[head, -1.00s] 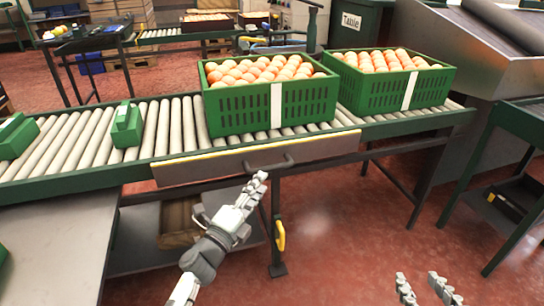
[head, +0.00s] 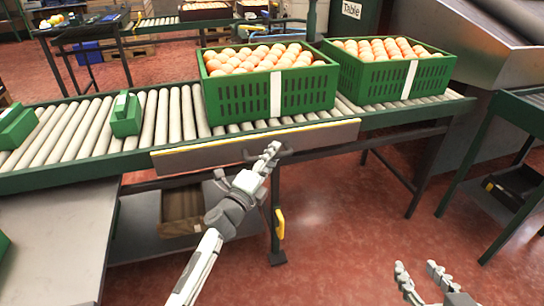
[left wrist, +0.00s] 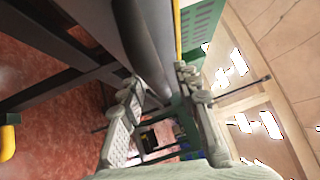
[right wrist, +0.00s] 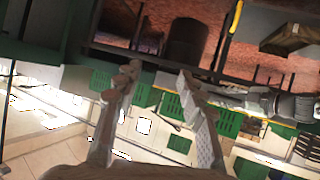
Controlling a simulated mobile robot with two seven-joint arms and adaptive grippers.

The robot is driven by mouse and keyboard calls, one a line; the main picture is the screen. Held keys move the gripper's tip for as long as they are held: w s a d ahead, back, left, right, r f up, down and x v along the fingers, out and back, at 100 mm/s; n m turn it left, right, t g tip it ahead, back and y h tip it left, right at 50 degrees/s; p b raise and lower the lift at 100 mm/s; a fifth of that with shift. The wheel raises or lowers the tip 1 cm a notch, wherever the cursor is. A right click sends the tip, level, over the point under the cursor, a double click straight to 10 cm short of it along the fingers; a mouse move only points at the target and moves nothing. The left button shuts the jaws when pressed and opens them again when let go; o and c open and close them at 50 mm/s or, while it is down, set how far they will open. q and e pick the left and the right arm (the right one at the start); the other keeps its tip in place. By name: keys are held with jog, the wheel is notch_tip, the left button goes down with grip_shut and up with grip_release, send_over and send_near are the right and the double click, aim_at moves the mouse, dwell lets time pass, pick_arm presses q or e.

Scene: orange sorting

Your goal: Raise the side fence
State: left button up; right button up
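The side fence (head: 205,156) is a grey panel with a yellow top edge, hanging along the front of the roller conveyor below the crates. Its dark handle (head: 287,154) sits near the middle and is partly hidden by my fingers. My left gripper (head: 271,154) is at the handle, fingers apart. In the left wrist view, a thick dark bar (left wrist: 145,45) runs between the two open fingers (left wrist: 160,95); contact cannot be told. My right gripper (head: 418,275) is open and empty, low at the right over the floor. It also shows open in the right wrist view (right wrist: 158,75).
Two green crates (head: 237,98) (head: 435,74) full of round orange-brown items stand on the rollers behind the fence. A yellow piece (head: 280,224) is on the leg under the conveyor. A grey table (head: 55,240) is at the left.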

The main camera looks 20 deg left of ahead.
aim_at(272, 132)
pick_arm(q)
grip_shut()
jog(key=shift+r, duration=0.1)
jog(key=shift+r+p, duration=0.75)
jog(key=shift+p, duration=0.05)
notch_tip(272, 132, up, 3)
jog(key=shift+f+p, duration=0.2)
jog(key=shift+p, duration=0.95)
jog(key=shift+r+p, duration=0.6)
jog(key=shift+r, duration=0.1)
pick_arm(e)
jog(key=s+d+f+m+g+h, duration=0.2)
jog(key=s+d+f+g+h, duration=0.2)
jog(key=s+d+f+g, duration=0.65)
pick_arm(q)
jog(key=shift+r+p, duration=0.75)
jog(key=shift+r, duration=0.2)
pick_arm(e)
jog(key=shift+t, duration=0.65)
jog(key=f, duration=0.2)
jog(key=d+f, duration=0.1)
jog(key=f, duration=0.2)
jog(key=shift+s+d, duration=0.15)
